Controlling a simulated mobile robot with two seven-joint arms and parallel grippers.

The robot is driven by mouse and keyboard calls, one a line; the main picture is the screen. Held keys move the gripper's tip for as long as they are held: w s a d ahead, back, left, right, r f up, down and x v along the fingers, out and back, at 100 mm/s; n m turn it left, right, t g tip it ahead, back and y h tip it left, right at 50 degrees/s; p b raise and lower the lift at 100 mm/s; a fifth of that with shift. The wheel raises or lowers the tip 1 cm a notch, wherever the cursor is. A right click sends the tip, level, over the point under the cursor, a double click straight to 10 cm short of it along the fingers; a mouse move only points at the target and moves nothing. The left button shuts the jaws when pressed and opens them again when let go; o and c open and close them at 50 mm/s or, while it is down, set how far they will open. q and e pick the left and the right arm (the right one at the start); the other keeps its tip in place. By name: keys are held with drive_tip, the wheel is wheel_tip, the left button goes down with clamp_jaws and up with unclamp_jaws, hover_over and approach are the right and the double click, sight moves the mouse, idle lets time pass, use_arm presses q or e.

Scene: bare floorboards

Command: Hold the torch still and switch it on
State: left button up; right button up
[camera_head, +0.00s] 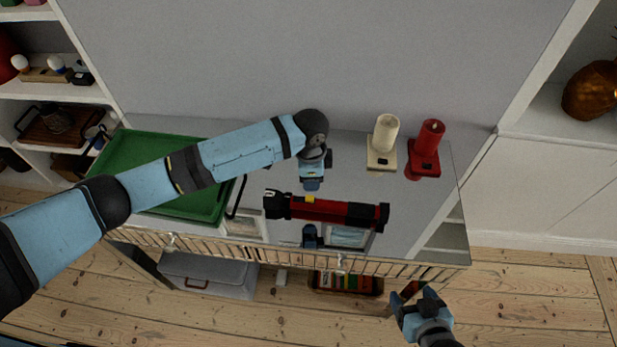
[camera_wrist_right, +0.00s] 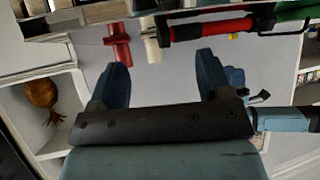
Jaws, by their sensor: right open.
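The torch (camera_head: 345,213) is a red and black cylinder lying level on a glossy cabinet top. A small yellow patch (camera_head: 310,199) shows on its side. In the right wrist view the torch (camera_wrist_right: 212,28) is near the top. My left gripper (camera_head: 312,184) overlaps the torch's back edge near its left half in the head view. In the right wrist view my left gripper (camera_wrist_right: 259,97) looks apart from the torch; its jaw opening is unclear. My right gripper (camera_head: 418,300) is open and empty, off the cabinet's front right. Its spread fingers show in the wrist view (camera_wrist_right: 165,82).
A cream candle (camera_head: 387,132) and a red candle (camera_head: 431,135) stand on bases behind the torch, to the right. A green tray (camera_head: 130,150) lies at left under my left arm. A framed picture (camera_head: 347,237) lies in front of the torch. Floorboards at right are clear.

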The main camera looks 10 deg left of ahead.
sight(360, 207)
drive_tip(key=w+a+n+g, duration=0.2)
drive_tip(key=w+a, duration=0.2)
drive_tip(key=w, duration=0.1)
drive_tip(key=w+a+n+g, duration=0.2)
drive_tip(key=w+a+n, duration=0.1)
drive_tip(key=w+a, duration=0.1)
drive_tip(key=w+a+n+g+y, duration=0.1)
drive_tip(key=w+a+n+g, duration=0.1)
drive_tip(key=w+a, duration=0.2)
drive_tip(key=shift+w+n, duration=0.4)
drive_tip(key=shift+w, duration=0.45)
drive_tip(key=w+r+n+g+h, duration=0.45)
drive_tip(key=w+r+n, duration=0.25)
drive_tip(key=w+r, duration=0.2)
drive_tip(key=shift+g, duration=0.25)
drive_tip(key=f, duration=1.4)
drive_tip(key=shift+a, duration=0.3)
drive_tip(key=shift+c, duration=0.2)
drive_tip(key=c, duration=1.1)
